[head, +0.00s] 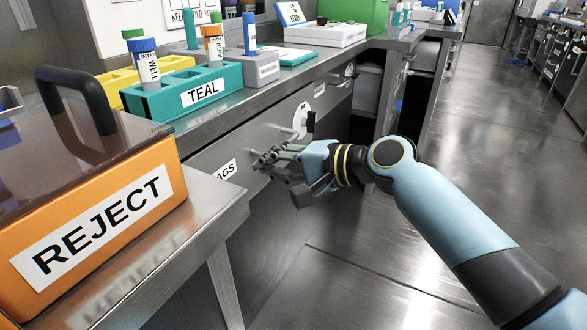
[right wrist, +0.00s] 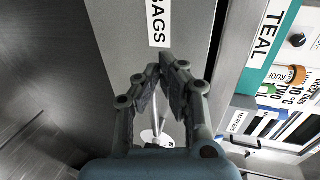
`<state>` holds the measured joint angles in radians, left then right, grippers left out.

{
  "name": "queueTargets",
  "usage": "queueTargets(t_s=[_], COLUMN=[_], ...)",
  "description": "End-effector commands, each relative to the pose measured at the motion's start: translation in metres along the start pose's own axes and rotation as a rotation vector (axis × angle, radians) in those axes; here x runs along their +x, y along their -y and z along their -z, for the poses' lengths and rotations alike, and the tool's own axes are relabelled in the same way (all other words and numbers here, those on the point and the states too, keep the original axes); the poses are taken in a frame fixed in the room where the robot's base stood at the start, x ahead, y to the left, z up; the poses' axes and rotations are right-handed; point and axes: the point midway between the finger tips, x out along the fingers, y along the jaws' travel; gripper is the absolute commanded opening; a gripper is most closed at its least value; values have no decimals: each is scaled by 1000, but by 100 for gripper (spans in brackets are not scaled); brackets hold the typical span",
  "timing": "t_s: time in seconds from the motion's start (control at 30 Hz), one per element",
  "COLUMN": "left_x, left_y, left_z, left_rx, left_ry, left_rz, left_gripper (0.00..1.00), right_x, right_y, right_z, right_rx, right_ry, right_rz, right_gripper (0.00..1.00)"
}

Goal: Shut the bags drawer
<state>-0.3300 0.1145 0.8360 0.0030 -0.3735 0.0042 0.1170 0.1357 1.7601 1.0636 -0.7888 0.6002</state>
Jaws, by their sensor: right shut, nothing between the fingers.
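The bags drawer shows in the head view as a grey front (head: 215,153) under the counter, its white label (head: 226,170) partly hidden by my right gripper. My right gripper (head: 262,160) is shut and empty, its fingertips at the drawer front beside the label. In the right wrist view the fingertips (right wrist: 162,70) are together just below the BAGS label (right wrist: 158,22), over the drawer front (right wrist: 115,45). I cannot tell whether they touch it. The front looks close to the counter face; any small gap is unclear. My left gripper is not in view.
An orange REJECT box (head: 100,225) stands on a steel bench at the near left. A teal rack (head: 180,100) with tubes sits on the counter above the drawer. A white disc with a dark knob (head: 310,121) is on the counter front. The floor at right is clear.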

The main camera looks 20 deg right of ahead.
Motion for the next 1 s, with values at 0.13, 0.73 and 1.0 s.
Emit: queueTargets(t_s=[0.13,0.73,1.0], left_x=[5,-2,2], left_y=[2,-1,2], left_z=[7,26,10], left_rx=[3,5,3], left_ry=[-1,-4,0], left_rz=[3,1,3], left_gripper=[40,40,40], right_x=[28,52,86], right_y=[3,12,26], right_z=[0,0,0], right_rx=[2,-1,1], right_ry=[1,0,0], right_rz=[3,0,5], right_gripper=[0,0,0])
